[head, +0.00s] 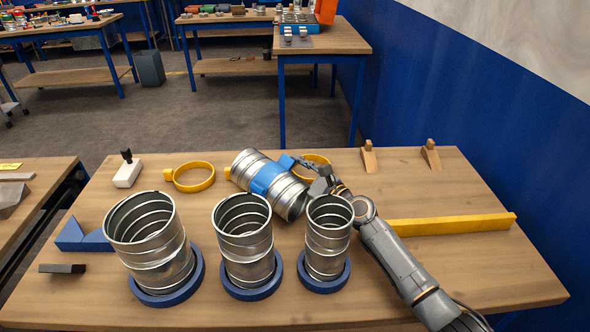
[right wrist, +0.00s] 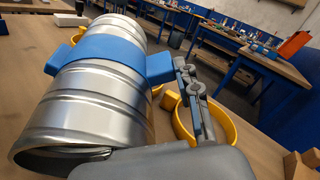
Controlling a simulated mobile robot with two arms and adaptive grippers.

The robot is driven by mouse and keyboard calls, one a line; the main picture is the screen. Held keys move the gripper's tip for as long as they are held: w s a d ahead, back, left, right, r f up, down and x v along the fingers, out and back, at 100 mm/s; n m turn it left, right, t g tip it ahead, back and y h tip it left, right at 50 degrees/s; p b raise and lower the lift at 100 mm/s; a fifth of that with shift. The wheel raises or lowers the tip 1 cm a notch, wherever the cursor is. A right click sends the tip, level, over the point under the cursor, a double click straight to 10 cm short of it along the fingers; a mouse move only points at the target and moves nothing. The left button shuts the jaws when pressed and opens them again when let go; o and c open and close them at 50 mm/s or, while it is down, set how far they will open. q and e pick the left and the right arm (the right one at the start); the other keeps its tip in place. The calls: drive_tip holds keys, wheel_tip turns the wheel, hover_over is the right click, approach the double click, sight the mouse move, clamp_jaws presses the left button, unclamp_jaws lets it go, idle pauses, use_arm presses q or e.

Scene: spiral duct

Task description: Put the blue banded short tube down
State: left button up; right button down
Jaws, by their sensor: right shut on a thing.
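The blue banded short tube (head: 285,192) is a ribbed silver duct with a blue band (head: 267,177) around its middle. In the head view it lies on its side behind the standing tubes. It also shows large in the right wrist view (right wrist: 95,95). My right gripper (head: 308,170) is shut on the blue tab that sticks out from the band (right wrist: 158,66). I cannot tell whether the tube touches the table (head: 440,270). My left gripper is not in view.
Three upright silver tubes (head: 150,245), (head: 245,240), (head: 328,235) stand in blue rings along the front. Two yellow clamp rings (head: 194,177), (head: 316,160) lie behind. A yellow bar (head: 450,223) and wooden wedges (head: 369,157) are at the right.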

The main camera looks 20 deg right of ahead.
drive_tip(key=shift+f, duration=0.15)
drive_tip(key=c, duration=1)
unclamp_jaws()
drive_tip(key=shift+o, duration=0.2)
